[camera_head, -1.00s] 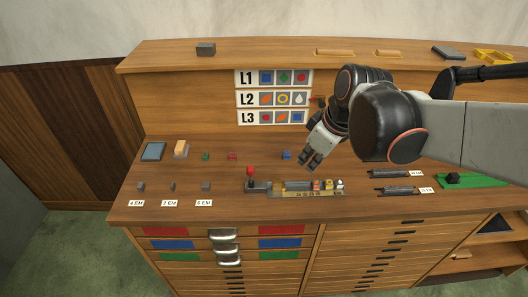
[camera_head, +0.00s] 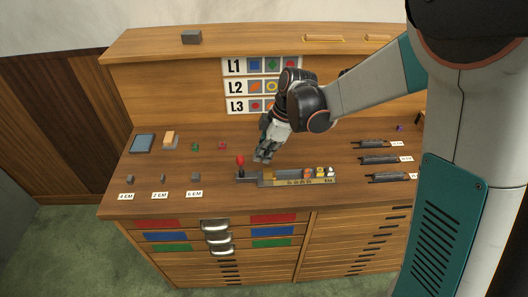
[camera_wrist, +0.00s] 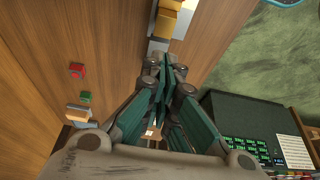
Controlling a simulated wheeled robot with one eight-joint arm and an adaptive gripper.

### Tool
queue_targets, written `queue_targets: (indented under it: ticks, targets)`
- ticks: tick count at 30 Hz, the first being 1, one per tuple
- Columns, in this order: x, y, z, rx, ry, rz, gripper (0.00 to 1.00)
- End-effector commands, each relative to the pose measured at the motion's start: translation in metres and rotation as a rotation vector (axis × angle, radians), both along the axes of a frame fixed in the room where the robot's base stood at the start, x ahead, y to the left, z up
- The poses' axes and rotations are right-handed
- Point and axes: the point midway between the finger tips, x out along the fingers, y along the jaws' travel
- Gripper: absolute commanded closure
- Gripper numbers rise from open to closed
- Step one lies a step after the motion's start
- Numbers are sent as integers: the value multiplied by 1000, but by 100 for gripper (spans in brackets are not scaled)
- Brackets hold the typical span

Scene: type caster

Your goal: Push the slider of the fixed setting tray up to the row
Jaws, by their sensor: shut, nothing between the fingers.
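The fixed setting tray (camera_head: 318,182) lies along the worktop's front. Orange, yellow and white pieces (camera_head: 320,172) stand in a row at its right end. The grey slider (camera_head: 251,177) is at the tray's left end, with a red-knobbed lever (camera_head: 240,160) upright beside it. A grey stretch of tray lies between slider and row. My gripper (camera_head: 262,159) is shut and empty, pointing down above and just behind the slider, right of the red knob; contact cannot be told. In the wrist view, my shut fingers (camera_wrist: 165,72) hide part of the tray, and yellow-orange pieces (camera_wrist: 168,22) show beyond them.
Green (camera_head: 195,147) and red (camera_head: 222,145) blocks and small grey blocks (camera_head: 195,177) lie to the left. Several dark racks (camera_head: 378,159) lie to the right. Drawer handles (camera_head: 216,226) stick out below the front edge. The worktop between tray and racks is clear.

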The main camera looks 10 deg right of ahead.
Motion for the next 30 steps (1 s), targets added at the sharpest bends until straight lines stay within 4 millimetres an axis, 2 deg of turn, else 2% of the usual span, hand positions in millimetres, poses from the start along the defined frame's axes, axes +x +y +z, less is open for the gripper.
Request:
queue_targets:
  ticks: [1, 6, 12, 26, 30]
  targets:
    - [1, 4, -13, 0, 0, 1, 100]
    - [1, 13, -39, 0, 0, 0, 100]
    - [1, 20, -58, 0, -1, -1, 100]
    - [1, 21, -62, 0, 0, -2, 100]
    - [1, 5, -62, -1, 0, -6, 100]
